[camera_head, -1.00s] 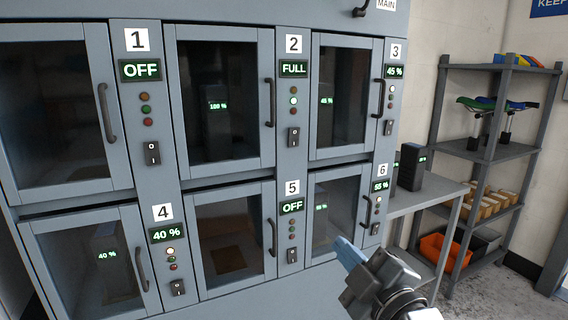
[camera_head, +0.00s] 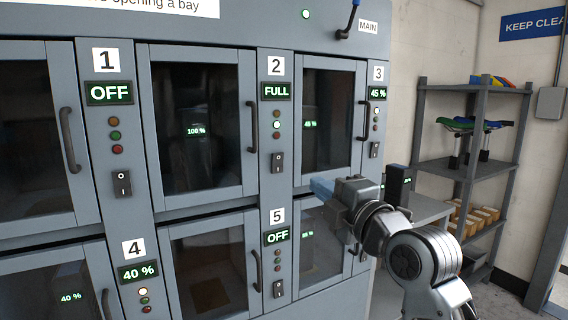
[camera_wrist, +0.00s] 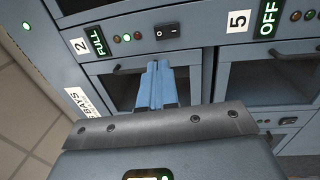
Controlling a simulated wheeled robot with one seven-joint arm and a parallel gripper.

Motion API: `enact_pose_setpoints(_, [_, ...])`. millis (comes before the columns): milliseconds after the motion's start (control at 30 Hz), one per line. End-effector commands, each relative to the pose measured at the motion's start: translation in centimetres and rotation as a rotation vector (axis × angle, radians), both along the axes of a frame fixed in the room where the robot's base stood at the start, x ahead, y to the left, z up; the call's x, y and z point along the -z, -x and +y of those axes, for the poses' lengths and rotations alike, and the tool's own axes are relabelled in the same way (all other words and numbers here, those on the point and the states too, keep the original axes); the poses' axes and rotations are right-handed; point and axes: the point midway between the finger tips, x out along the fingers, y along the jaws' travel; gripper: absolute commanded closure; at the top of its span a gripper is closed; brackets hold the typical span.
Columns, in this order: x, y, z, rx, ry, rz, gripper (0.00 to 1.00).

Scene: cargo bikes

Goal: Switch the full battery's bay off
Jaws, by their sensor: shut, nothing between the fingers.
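Bay 2's display (camera_head: 277,91) reads FULL, and its middle lamp (camera_head: 277,125) is lit. A dark battery reading 100 % (camera_head: 196,131) shows behind bay 2's closed glass door. Bay 2's black rocker switch (camera_head: 278,162) is below the lamps; it also shows in the wrist view (camera_wrist: 168,31). Which way it is tipped is too small to tell. My gripper (camera_head: 320,187) is shut and empty, its blue fingers appearing right of and slightly below the switch. In the wrist view the fingertips (camera_wrist: 154,66) appear below the switch, apart from it.
Bays 1 (camera_head: 109,93) and 5 (camera_head: 277,237) read OFF; bay 4 (camera_head: 137,273) reads 40 %, bay 3 (camera_head: 377,93) 45 %. Door handles protrude, including bay 2's (camera_head: 252,127). A MAIN lever (camera_head: 348,20) is above. A table and shelf rack (camera_head: 470,130) stand right.

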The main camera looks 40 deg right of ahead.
Motion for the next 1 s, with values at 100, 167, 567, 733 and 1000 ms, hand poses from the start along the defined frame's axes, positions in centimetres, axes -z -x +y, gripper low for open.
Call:
enact_pose_setpoints(100, [-0.1, -0.2, -0.1, 0.0, -0.001, 0.0, 1.0])
enact_pose_setpoints(167, [-0.2, -0.6, -0.2, 0.0, 0.0, 0.0, 1.0])
enact_pose_setpoints(567, [-1.2, -7.1, -2.0, -0.002, 0.0, 0.001, 1.0])
enact_pose_setpoints(733, [-1.6, -10.1, -2.9, -0.001, 0.001, 0.001, 1.0])
enact_pose_setpoints(1000, [-1.7, -12.9, -3.7, 0.001, -0.001, 0.001, 1.0])
